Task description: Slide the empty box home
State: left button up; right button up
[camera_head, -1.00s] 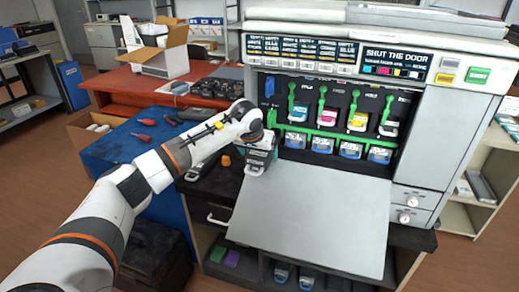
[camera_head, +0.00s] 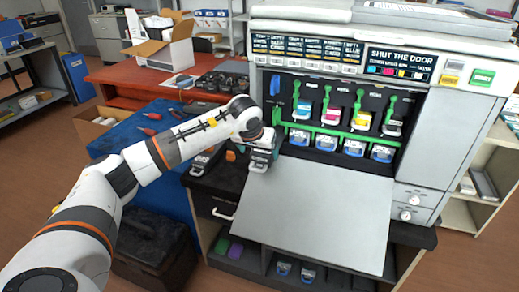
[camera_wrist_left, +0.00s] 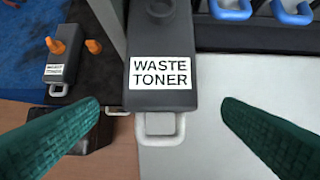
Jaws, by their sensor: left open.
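A dark grey box labelled WASTE TONER (camera_wrist_left: 160,72) fills the middle of the left wrist view, its pale handle toward me. In the head view this box (camera_head: 261,158) sits at the left edge of the printer's open bay; how deep it sits is unclear. My left gripper (camera_wrist_left: 160,104) is open, its green fingers apart on either side of the handle end, with gaps showing. In the head view the gripper is largely hidden by its wrist. A second WASTE TONER box (camera_wrist_left: 62,68) with orange caps stands to the left on a dark surface. My right gripper is out of view.
The printer's door (camera_head: 315,212) lies folded down in front of the bay. Several colour cartridges with green levers (camera_head: 327,103) and blue-handled units (camera_head: 354,147) fill the bay. A blue mat (camera_head: 140,140) with screwdrivers is at left; a dark bin (camera_head: 150,250) is below.

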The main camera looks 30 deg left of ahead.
pick_arm(q)
jog(key=shift+p+v, duration=1.35)
jog(key=shift+v, duration=1.35)
jog(key=shift+c, duration=0.2)
